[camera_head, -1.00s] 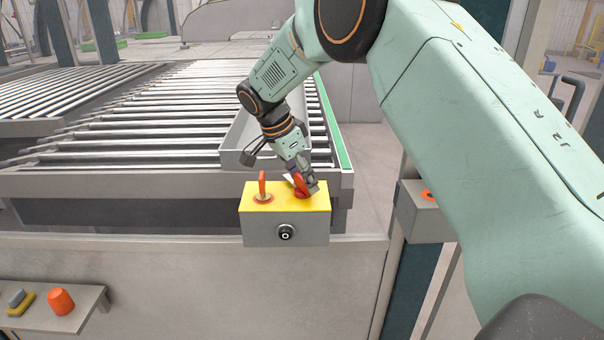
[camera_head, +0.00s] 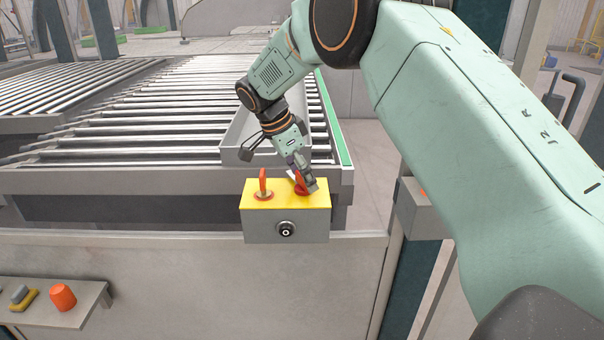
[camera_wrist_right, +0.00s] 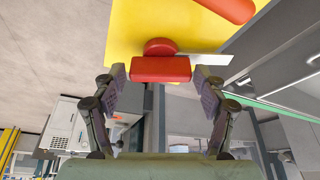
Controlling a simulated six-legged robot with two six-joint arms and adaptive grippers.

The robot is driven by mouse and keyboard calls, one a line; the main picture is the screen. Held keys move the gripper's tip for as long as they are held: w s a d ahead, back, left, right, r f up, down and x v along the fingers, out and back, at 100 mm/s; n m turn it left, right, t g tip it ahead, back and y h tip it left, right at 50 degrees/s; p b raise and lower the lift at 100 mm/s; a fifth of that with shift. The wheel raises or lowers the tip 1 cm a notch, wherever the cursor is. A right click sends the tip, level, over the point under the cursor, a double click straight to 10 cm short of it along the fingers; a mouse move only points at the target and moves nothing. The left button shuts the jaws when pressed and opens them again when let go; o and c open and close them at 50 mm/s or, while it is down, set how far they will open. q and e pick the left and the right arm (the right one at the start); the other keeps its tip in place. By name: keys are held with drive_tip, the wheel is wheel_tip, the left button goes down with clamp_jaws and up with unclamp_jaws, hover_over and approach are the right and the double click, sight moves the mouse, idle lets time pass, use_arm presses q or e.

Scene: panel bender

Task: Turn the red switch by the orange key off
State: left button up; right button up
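The red switch (camera_head: 301,188) sits on the right part of the yellow top (camera_head: 285,200) of a grey control box. The orange key (camera_head: 263,182) stands upright in its round base to the left of the switch. My right gripper (camera_head: 308,178) is at the switch and partly hides it in the head view. In the right wrist view, the red switch handle (camera_wrist_right: 160,69) lies between the two finger pads of my right gripper (camera_wrist_right: 162,78). My left gripper is not in view.
A round black lock (camera_head: 286,229) is on the box's front. A roller conveyor (camera_head: 140,120) lies behind the box. A small shelf (camera_head: 75,315) at lower left holds an orange knob (camera_head: 62,297). A white plate (camera_wrist_right: 212,59) sticks out beside the switch.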

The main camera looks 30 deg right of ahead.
drive_tip(key=shift+o, duration=0.8)
drive_tip(key=shift+r, duration=0.1)
drive_tip(key=v, duration=1.2)
idle(0.6)
